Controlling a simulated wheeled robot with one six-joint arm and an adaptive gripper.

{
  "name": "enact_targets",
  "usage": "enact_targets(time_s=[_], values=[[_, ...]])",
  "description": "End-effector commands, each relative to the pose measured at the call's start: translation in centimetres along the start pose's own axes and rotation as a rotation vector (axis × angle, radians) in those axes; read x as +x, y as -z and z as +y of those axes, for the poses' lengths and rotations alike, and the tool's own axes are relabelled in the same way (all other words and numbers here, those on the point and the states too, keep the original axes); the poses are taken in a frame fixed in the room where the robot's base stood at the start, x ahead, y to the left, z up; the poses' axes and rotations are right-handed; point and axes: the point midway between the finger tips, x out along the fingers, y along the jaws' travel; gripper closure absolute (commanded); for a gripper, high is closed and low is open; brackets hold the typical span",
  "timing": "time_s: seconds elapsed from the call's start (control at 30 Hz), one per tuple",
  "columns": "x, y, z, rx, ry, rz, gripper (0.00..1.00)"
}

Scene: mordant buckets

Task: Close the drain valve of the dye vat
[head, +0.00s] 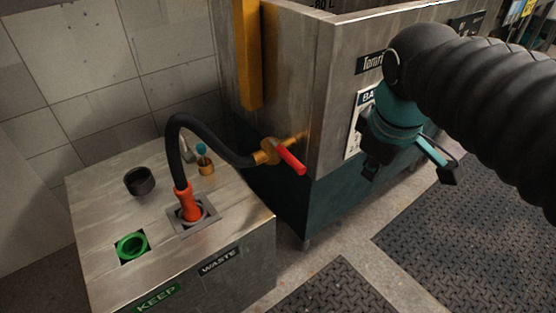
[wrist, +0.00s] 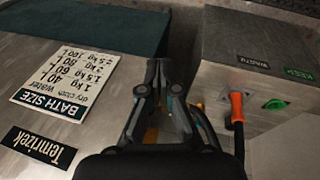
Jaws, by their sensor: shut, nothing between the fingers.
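The dye vat (head: 285,85) is a large steel tank with a dark teal lower part. Its drain valve (head: 267,152) is a brass fitting low on the vat's left side, with a red lever (head: 291,159). In the head view the lever slants down to the right, seemingly across the brass pipe. A black hose runs from the valve to an orange nozzle (head: 187,200). My gripper (head: 371,170) is shut and empty, in front of the vat's labelled face, to the right of the lever and apart from it. In the wrist view its fingers (wrist: 158,68) come together; the lever is hidden there.
A steel box (head: 245,262) marked WASTE and KEEP stands left of the vat. The nozzle sits in its grey-framed port; a green port (head: 131,246) is beside it. A black cup (head: 139,181) stands on top. A yellow post (head: 247,55) rises above the valve.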

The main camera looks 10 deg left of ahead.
Motion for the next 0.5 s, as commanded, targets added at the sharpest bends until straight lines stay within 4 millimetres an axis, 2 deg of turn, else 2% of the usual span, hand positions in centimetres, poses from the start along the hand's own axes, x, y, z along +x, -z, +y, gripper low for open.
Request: enact_targets(time_s=[0.03,0.17,0.3,0.4,0.5], values=[[0.5,2.5,-0.4,-0.148,0.019,-0.020,1.00],[0.6,8.2,-1.7,-0.527,0.056,-0.070,1.00],[1.0,13.8,-4.3,-0.905,0.095,-0.118,1.00],[1.2,16.9,-6.4,-1.120,0.117,-0.145,1.00],[1.3,19.1,-8.1,-1.276,0.134,-0.163,1.00]])
